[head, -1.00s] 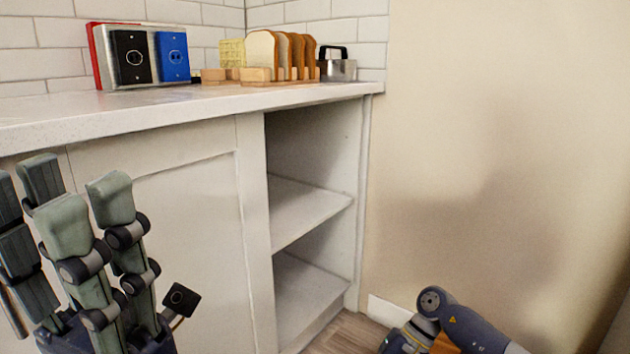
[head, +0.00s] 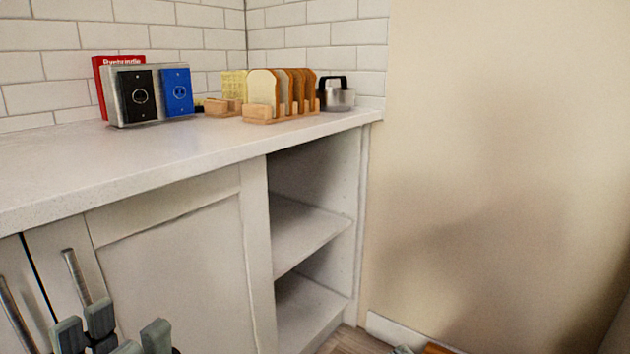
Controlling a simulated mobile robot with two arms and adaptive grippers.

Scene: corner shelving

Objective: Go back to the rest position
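My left gripper (head: 122,335) is at the bottom left, in front of the white cabinet doors. Only its grey-green fingertips show. They are spread apart with nothing visible between them, and the rest is cut off by the lower edge. My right gripper cannot be made out. Only a small sliver of what may be my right arm shows at the bottom edge, right of the cabinet.
The counter (head: 60,180) bears a metal holder (head: 130,112) with black and blue items, a red book (head: 112,62), a toast rack (head: 290,116) with bread slices, and a metal pot (head: 338,98). Below are empty open shelves (head: 310,235). A beige wall (head: 500,180) stands at right.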

